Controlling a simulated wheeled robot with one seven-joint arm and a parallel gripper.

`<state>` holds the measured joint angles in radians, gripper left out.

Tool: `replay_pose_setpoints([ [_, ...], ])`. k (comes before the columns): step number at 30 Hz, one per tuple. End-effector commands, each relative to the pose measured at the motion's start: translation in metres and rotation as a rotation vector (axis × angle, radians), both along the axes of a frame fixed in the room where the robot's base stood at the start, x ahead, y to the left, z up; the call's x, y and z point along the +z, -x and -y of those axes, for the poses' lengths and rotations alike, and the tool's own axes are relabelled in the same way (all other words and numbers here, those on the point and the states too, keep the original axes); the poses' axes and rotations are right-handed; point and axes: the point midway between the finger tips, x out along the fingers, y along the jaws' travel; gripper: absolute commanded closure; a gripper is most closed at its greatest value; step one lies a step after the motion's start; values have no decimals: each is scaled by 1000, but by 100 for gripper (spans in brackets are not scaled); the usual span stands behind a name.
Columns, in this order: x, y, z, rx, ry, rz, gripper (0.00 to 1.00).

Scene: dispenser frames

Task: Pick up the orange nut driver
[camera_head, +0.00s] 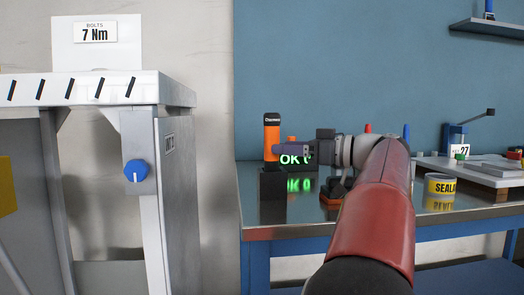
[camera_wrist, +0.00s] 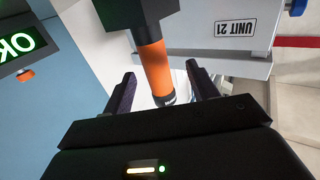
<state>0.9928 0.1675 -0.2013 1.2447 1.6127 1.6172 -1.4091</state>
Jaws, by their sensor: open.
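The orange nut driver (camera_head: 271,142) stands upright with its lower end in a black holder block (camera_head: 272,185) on the bench. It has a black top with small white lettering. My gripper (camera_head: 286,150) is at its right side, level with the orange part. In the wrist view my gripper (camera_wrist: 160,70) is open, one dark finger on each side of the nut driver (camera_wrist: 154,66). Gaps show between the fingers and the driver in that view. The holder block (camera_wrist: 140,12) is at the top there.
A lit green "OK" display (camera_head: 297,160) stands just behind my gripper. A yellow "SEALA" can (camera_head: 440,190) and a grey fixture (camera_head: 488,168) are on the right of the metal bench (camera_head: 262,214). A white stand with a blue knob (camera_head: 135,171) is on the left.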

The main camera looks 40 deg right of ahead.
Motion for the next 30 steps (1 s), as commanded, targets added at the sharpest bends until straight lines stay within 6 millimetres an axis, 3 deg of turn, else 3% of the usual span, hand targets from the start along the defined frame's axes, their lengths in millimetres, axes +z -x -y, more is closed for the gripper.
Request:
replay_pose_setpoints([
  [15,-1,-64,-21,2,-1,0,42],
  [24,-2,-68,-23,-1,0,0,42],
  [30,-2,-68,-23,-1,0,0,66],
])
